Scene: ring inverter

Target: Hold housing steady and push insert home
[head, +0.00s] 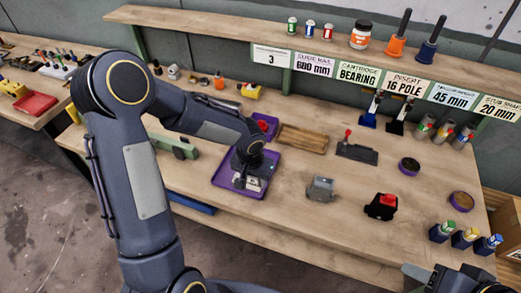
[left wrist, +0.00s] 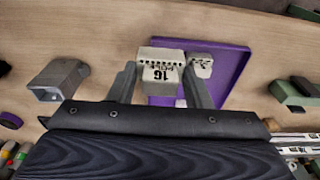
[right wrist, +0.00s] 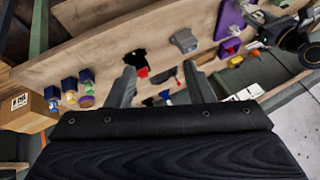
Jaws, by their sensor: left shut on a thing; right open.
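A pale grey insert marked "16 POLE" (left wrist: 162,70) is between the fingers of my left gripper (left wrist: 160,80), which is shut on it. It is over the purple tray (left wrist: 238,60); I cannot tell whether it touches the tray. A second, similar insert (left wrist: 201,66) lies in the tray beside it. In the head view my left gripper (head: 243,182) is over the tray and partly hides its contents. The grey block-shaped housing (head: 320,189) stands on the bench right of the tray, apart from both grippers. My right gripper (right wrist: 160,85) is open and empty.
A black block with a red part (head: 382,206) stands right of the housing. Behind are a wooden board (head: 303,138) and a dark fixture with a red knob (head: 357,151). Small bottles (head: 465,238) stand at the right edge. Bench around the housing is clear.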

